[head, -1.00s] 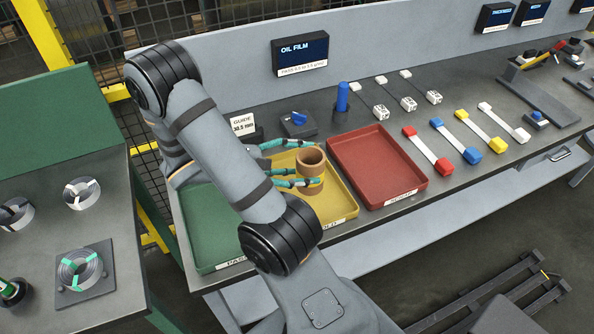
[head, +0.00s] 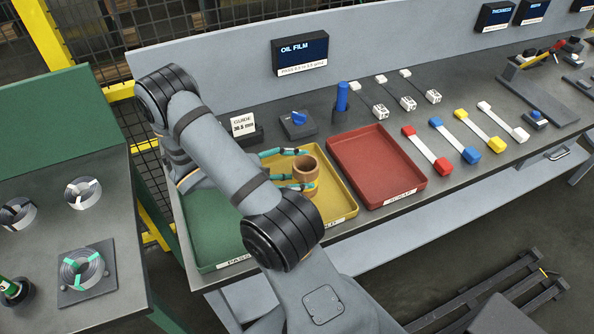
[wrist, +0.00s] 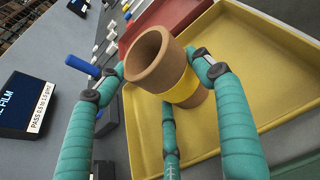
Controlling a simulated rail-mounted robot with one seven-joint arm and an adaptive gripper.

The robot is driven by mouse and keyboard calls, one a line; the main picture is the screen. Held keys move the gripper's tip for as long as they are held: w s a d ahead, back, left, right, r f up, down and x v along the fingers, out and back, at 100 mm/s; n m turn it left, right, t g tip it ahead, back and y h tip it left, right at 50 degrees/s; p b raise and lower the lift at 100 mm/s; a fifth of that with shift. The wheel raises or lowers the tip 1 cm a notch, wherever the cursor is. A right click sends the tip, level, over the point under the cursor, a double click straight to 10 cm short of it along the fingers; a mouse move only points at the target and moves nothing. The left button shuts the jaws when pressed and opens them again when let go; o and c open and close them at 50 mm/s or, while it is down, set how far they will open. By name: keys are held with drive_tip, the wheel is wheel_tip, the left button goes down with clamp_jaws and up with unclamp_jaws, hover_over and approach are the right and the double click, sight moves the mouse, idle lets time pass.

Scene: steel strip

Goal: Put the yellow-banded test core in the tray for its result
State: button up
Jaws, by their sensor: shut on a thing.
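The test core (wrist: 160,65) is a brown hollow tube with a yellow band, clearest in the wrist view. In the head view the core (head: 306,168) is nearly upright at the yellow tray (head: 343,209). My gripper (head: 293,168) has teal fingers shut around the core; in the wrist view the fingers (wrist: 165,78) press on its sides. I cannot tell whether the core touches the tray floor. The green tray (head: 208,222), labelled PASS, is left of the yellow one, partly hidden by my arm. The red tray (head: 375,160) is on its right.
An OIL FILM display (head: 300,53) stands behind the trays. A guide sign (head: 243,124), a blue-knobbed box (head: 298,122) and a blue cylinder (head: 342,97) are at the back. Coloured-ended strips (head: 427,147) lie right of the red tray, which is empty.

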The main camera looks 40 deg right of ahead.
drive_tip(key=o, duration=1.2)
drive_tip(key=shift+f, duration=0.15)
drive_tip(key=shift+r+p, duration=0.3)
drive_tip(key=shift+r, duration=0.1)
drive_tip(key=b+v, duration=0.1)
drive_tip(key=v, duration=0.5)
drive_tip(key=b+v, duration=0.1)
drive_tip(key=v, duration=0.5)
drive_tip(key=shift+a+f, duration=0.1)
drive_tip(key=shift+f, duration=0.15)
